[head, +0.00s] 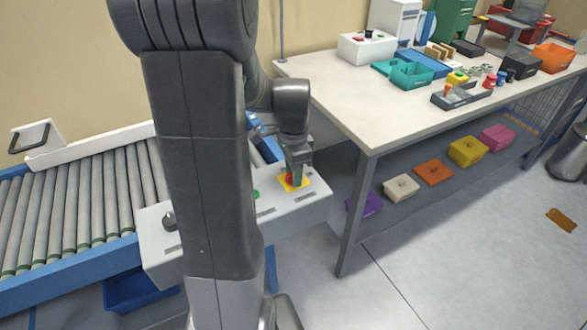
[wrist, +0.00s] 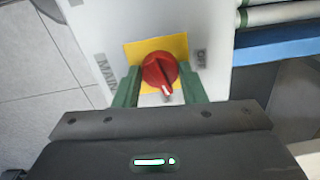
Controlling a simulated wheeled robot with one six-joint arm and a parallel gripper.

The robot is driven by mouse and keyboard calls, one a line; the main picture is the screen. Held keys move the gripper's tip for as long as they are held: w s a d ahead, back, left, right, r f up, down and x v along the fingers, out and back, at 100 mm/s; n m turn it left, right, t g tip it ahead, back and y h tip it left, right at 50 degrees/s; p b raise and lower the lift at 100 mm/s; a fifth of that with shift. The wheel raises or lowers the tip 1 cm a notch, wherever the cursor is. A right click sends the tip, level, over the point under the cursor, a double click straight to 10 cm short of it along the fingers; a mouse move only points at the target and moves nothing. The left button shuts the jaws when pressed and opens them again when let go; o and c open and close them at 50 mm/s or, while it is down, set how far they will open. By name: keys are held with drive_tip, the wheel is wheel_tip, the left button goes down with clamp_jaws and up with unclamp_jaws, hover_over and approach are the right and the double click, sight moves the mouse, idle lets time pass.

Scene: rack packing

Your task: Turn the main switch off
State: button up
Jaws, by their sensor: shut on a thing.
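The main switch (wrist: 159,72) is a round red knob with a white pointer mark on a yellow plate (wrist: 135,52). In the wrist view its pointer aims down toward my gripper, slightly right. The labels MAIN (wrist: 104,72) and OFF (wrist: 201,60) flank the plate. In the head view the red knob (head: 289,177) and yellow plate (head: 299,185) show at the right end of the grey control panel (head: 315,190). My gripper (wrist: 163,82) has its two green fingers on either side of the knob and is shut on it. My wrist partly hides the knob in the head view.
A green button (head: 256,194) and a dark knob (head: 169,220) sit on the same panel. A roller conveyor (head: 70,205) runs to the left.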

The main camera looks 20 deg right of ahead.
drive_tip(key=n+p, duration=0.1)
drive_tip(key=n, duration=1)
drive_tip(key=shift+n+p, duration=0.35)
drive_tip(key=shift+n, duration=1.45)
drive_tip(key=o, duration=1)
drive_tip(key=shift+r, duration=0.1)
wheel_tip(320, 180, up, 14)
drive_tip(key=shift+f+p, duration=0.15)
drive_tip(key=shift+p, duration=0.3)
drive_tip(key=shift+f, duration=0.15)
